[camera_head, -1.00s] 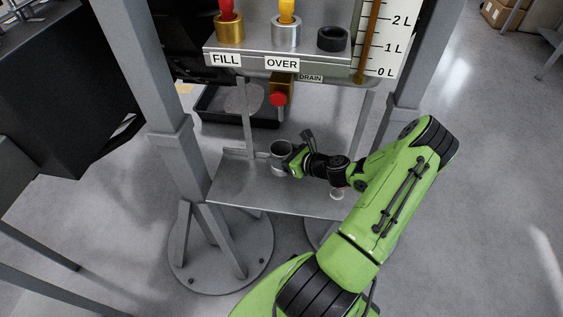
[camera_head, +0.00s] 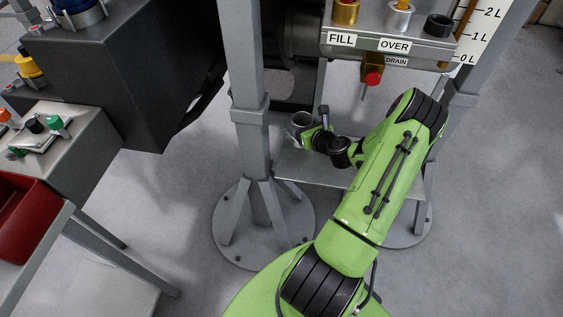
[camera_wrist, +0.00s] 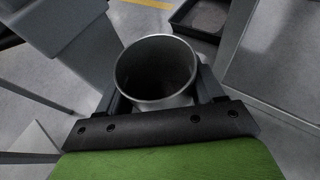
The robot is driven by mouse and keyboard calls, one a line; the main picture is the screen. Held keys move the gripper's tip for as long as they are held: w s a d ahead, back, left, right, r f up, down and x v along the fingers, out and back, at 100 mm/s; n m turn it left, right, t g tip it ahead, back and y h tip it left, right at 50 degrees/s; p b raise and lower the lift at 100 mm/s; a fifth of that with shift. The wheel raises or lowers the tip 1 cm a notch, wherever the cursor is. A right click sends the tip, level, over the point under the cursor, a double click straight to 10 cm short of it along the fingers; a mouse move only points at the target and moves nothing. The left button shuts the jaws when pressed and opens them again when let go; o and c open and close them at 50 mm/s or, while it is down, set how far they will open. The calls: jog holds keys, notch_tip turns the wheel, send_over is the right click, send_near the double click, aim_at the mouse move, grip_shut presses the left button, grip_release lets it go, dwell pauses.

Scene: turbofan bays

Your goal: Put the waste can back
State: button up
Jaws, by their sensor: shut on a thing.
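The waste can is a small grey metal cup (camera_head: 302,119). It is upright between the fingers of my gripper (camera_head: 309,132), above the left end of the low shelf (camera_head: 315,168). The wrist view shows the can (camera_wrist: 155,70) from above, with its dark, empty-looking inside. One finger of my gripper (camera_wrist: 158,92) lies on each side of it, and the gripper is shut on it. The can's base is hidden, so I cannot tell its exact height over the shelf.
A grey stand post (camera_head: 247,110) is close on the left, with a round floor foot (camera_head: 225,235). The red drain knob (camera_head: 373,78) hangs above right. At left are a black cabinet (camera_head: 110,80), a bench (camera_head: 75,150) and a red bin (camera_head: 28,215).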

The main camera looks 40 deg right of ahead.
jog(key=shift+w+f, duration=0.1)
jog(key=shift+f, duration=0.25)
notch_tip(320, 180, down, 9)
jog(key=b, duration=0.4)
jog(key=shift+f, duration=0.15)
jog(key=shift+f, duration=0.15)
jog(key=o, duration=1.3)
jog(key=shift+c, duration=0.2)
